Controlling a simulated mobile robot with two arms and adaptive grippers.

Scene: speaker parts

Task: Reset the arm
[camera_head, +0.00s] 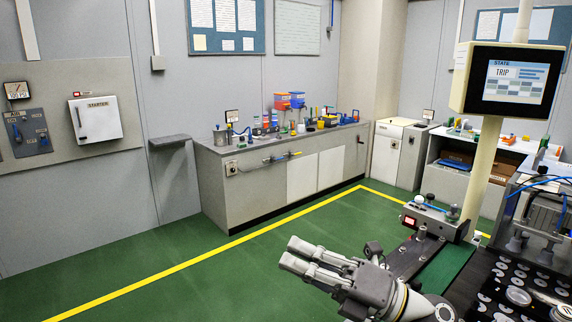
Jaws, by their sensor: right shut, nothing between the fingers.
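My right gripper (288,252) is in the lower middle of the head view, with its arm coming in from the bottom right. Its two grey fingers point left over the green floor. It is shut with nothing between the fingers and touches no object. My left gripper is not in view.
A black tray (478,316) with several round silver parts is at the bottom right. A workstation with a screen (515,82) on a cream post stands behind it. A grey bench (238,190) with tools lines the back wall. The green floor (190,300) at left is clear.

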